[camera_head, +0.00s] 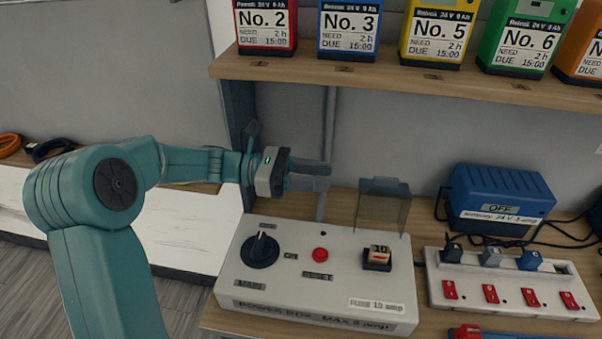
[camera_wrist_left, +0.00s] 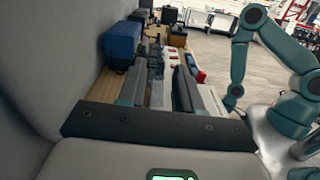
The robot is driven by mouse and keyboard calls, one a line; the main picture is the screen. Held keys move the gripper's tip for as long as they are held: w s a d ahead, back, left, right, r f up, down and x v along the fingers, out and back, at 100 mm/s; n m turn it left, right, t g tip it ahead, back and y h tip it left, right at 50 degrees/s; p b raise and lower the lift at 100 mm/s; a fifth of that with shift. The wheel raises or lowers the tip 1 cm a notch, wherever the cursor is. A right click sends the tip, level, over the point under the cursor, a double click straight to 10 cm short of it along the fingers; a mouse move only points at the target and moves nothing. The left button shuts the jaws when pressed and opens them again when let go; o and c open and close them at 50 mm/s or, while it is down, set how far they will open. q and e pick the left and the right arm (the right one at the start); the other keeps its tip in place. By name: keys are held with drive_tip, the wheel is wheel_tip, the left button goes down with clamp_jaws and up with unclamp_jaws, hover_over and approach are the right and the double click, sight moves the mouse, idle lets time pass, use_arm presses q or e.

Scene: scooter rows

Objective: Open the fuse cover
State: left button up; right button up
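The fuse cover (camera_head: 384,204) is a grey see-through flap. It stands upright at the back right of the white power box (camera_head: 255,283). The fuse (camera_head: 377,256), marked 10, sits uncovered in its dark socket in front of it. My left gripper (camera_head: 318,176) is above the back of the box, left of the cover and apart from it.
The box carries a black knob (camera_head: 260,249) and a red reset button (camera_head: 320,254). A power strip (camera_head: 508,284) and blue charger (camera_head: 501,199) stand to the right. A shelf (camera_head: 395,82) with several coloured batteries overhangs the back.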

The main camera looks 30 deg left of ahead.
use_arm(q)
drive_tip(key=shift+v, duration=1.5)
